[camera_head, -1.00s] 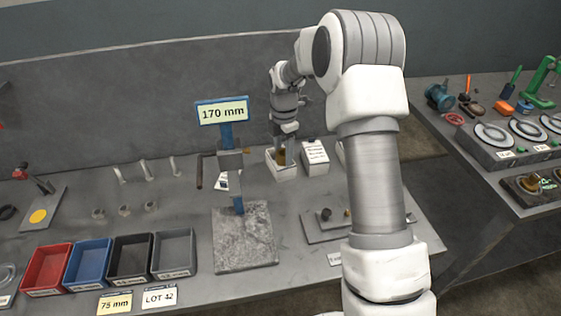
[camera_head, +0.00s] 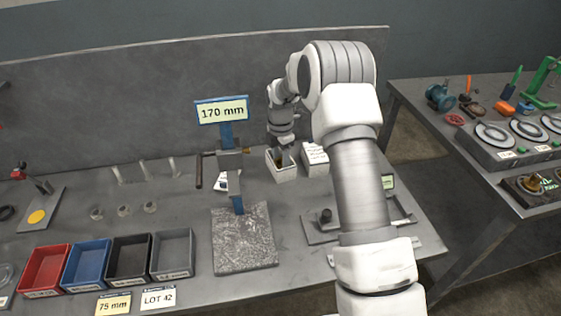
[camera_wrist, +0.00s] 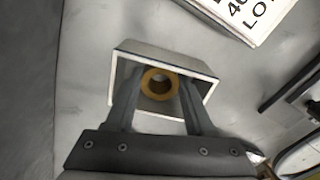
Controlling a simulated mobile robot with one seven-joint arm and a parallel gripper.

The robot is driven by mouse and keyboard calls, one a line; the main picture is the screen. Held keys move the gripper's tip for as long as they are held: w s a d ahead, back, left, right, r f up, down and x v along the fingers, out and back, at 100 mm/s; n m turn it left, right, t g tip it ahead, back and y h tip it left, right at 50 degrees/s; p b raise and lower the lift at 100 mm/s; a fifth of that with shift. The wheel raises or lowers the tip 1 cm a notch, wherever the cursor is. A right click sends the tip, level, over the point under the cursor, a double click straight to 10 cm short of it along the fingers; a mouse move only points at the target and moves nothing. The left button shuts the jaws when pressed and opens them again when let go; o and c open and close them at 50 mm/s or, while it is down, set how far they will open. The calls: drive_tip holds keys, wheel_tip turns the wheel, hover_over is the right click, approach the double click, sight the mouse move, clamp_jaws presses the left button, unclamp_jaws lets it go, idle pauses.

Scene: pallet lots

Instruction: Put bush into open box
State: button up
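The brass bush (camera_wrist: 160,84), a ring with a dark hole, sits inside the open white box (camera_wrist: 172,57) in the wrist view. In the head view the box (camera_head: 284,174) stands at the back of the bench, and the bush (camera_head: 281,160) shows as a brown patch inside it. My gripper (camera_wrist: 160,80) is above the box, pointing down, with its two fingers spread to either side of the bush. The fingers look apart from the bush; the fingertips are small and partly blurred.
A closed white box with a printed label (camera_head: 315,155) stands just right of the open box. The post with the 170 mm sign (camera_head: 222,111) stands to the left. Red, blue, black and grey bins (camera_head: 172,253) line the front left. My arm hides part of the bench's right side.

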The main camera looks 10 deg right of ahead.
sight(281, 161)
drive_tip(key=shift+o, duration=0.8)
drive_tip(key=s+r+m+t+p, duration=0.1)
drive_tip(key=s+r+m, duration=0.25)
drive_tip(key=r, duration=0.75)
drive_tip(key=s+r+m+p, duration=0.15)
drive_tip(key=s+r, duration=0.25)
drive_tip(key=r, duration=0.8)
drive_tip(key=s+r+m+t, duration=0.2)
drive_tip(key=s+r+m, duration=0.4)
drive_tip(key=s, duration=0.3)
drive_tip(key=s+m+t, duration=0.2)
drive_tip(key=s+m, duration=0.9)
drive_tip(key=s, duration=0.8)
drive_tip(key=shift+f+t+b, duration=0.3)
drive_tip(key=shift+f+b, duration=0.05)
drive_tip(key=shift+b, duration=0.1)
